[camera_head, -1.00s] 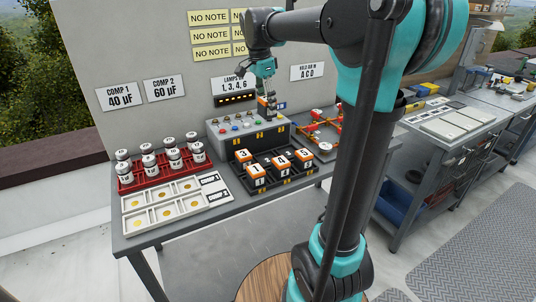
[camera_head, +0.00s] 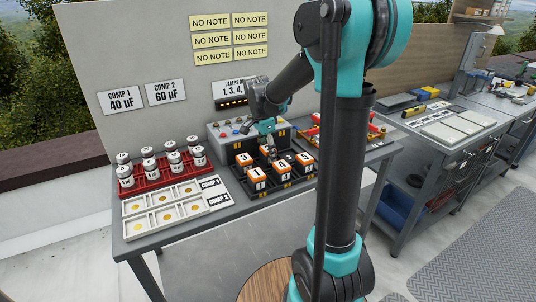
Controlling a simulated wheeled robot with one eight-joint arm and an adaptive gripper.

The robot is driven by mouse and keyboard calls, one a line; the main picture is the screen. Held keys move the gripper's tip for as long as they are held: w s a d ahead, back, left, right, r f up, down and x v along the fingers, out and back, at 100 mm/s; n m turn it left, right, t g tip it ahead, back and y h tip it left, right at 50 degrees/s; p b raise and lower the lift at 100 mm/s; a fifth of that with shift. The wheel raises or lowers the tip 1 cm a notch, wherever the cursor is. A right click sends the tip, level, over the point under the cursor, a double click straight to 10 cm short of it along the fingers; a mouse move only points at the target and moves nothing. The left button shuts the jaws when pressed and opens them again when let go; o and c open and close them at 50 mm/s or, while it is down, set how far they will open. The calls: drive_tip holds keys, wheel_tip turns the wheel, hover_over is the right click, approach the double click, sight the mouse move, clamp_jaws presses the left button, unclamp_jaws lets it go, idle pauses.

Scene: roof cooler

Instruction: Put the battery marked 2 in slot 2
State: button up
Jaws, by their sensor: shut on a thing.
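The black battery tray (camera_head: 262,194) is on the bench, right of centre. Orange-and-white batteries stand in it: battery 3 (camera_head: 244,160) at the back left, battery 1 (camera_head: 257,179) at the front left, battery 4 (camera_head: 283,169) in the front middle and battery 5 (camera_head: 305,160) at the right. My gripper (camera_head: 271,153) points down over the tray's back row, between batteries 3 and 5. It is shut on an orange battery (camera_head: 264,149), mostly hidden by the fingers and neighbours. Its number is not readable, and I cannot tell whether it touches the tray floor.
A grey control box (camera_head: 222,139) stands behind the tray. A red rack (camera_head: 160,180) of white cylinders and a white tray (camera_head: 150,223) with round yellow spots are to the left. A red-and-yellow device (camera_head: 309,137) sits to the right. The bench front is clear.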

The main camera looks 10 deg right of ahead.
sight(264, 149)
drive_tip(key=shift+f, duration=0.4)
drive_tip(key=shift+f, duration=0.1)
drive_tip(key=o, duration=1.2)
drive_tip(key=shift+c, duration=0.2)
drive_tip(key=r, duration=0.4)
drive_tip(key=a+r, duration=0.1)
drive_tip(key=r, duration=0.7)
drive_tip(key=shift+s+a, duration=0.3)
drive_tip(key=shift+a, duration=0.05)
